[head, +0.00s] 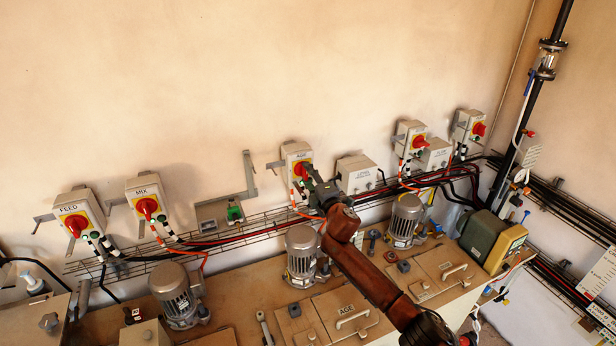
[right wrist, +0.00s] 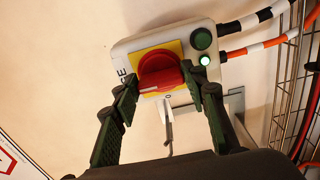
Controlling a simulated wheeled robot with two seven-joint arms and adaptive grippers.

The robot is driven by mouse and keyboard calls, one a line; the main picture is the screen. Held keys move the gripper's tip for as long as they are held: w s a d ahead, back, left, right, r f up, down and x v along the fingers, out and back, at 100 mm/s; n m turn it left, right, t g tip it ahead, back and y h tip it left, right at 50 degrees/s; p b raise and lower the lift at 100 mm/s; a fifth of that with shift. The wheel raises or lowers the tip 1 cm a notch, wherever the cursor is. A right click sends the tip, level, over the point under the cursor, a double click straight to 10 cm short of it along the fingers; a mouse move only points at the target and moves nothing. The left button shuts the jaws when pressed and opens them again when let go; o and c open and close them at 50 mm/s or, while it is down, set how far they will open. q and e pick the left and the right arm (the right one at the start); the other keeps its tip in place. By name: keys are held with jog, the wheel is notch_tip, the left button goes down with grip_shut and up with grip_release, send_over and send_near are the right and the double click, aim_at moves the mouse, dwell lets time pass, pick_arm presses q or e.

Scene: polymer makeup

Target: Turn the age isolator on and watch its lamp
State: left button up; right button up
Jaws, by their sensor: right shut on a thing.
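The age isolator (head: 291,152) is a pale box on the wall, labelled AGE, with a red rotary handle (right wrist: 160,72) on a yellow plate. My right gripper (head: 309,178) reaches up to it. In the right wrist view the green fingers of my right gripper (right wrist: 160,88) are shut on the red handle, one on each side. Beside the handle is a small lamp (right wrist: 204,60), glowing bright whitish green. A dark green round fitting (right wrist: 201,39) sits next to it. The fingers partly hide the handle's sides. My left gripper is not in view.
Similar isolators labelled FEED (head: 72,210) and MIX (head: 144,190) are to the left, with two more (head: 404,128) to the right. A grey LEVEL box (head: 352,166) is close by. A wire cable tray (head: 240,238) runs below. Motors (head: 174,283) stand on the bench.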

jog(key=o, duration=1.1)
jog(key=shift+d, duration=0.1)
jog(key=shift+o, duration=0.3)
jog(key=v, duration=1.2)
jog(key=shift+f, duration=0.1)
